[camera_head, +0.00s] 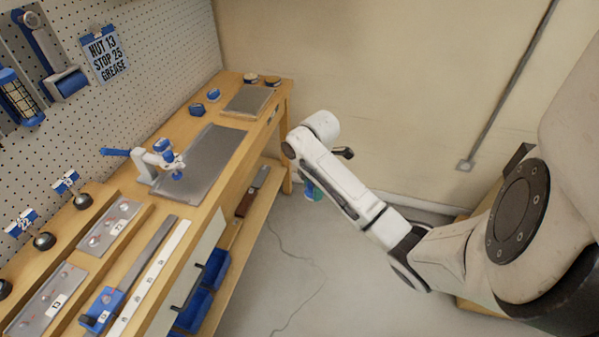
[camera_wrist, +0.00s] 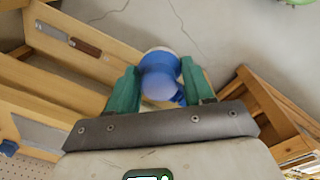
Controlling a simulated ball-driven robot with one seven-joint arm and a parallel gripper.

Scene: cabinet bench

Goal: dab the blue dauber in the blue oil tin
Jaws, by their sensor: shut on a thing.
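My gripper (camera_wrist: 160,84) has green fingers, shut on a blue rounded thing that looks like the blue dauber (camera_wrist: 159,72). In the head view my gripper (camera_head: 310,189) hangs low beyond the bench's right edge, above the floor, and is partly hidden by my arm. Small round tins stand at the bench's far end: two blue-sided ones, one (camera_head: 213,95) and another (camera_head: 196,109), plus two darker ones, one (camera_head: 250,78) and another (camera_head: 272,80). I cannot tell which is the blue oil tin. None is clear in the wrist view.
The wooden bench (camera_head: 283,94) runs along a pegboard wall. A blue-and-white clamp device (camera_head: 160,160) stands by a grey plate (camera_head: 212,150). A smaller plate (camera_head: 249,100) lies near the tins. A lower shelf (camera_head: 262,205) holds a brown-handled tool (camera_wrist: 85,47). Floor right of the bench is open.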

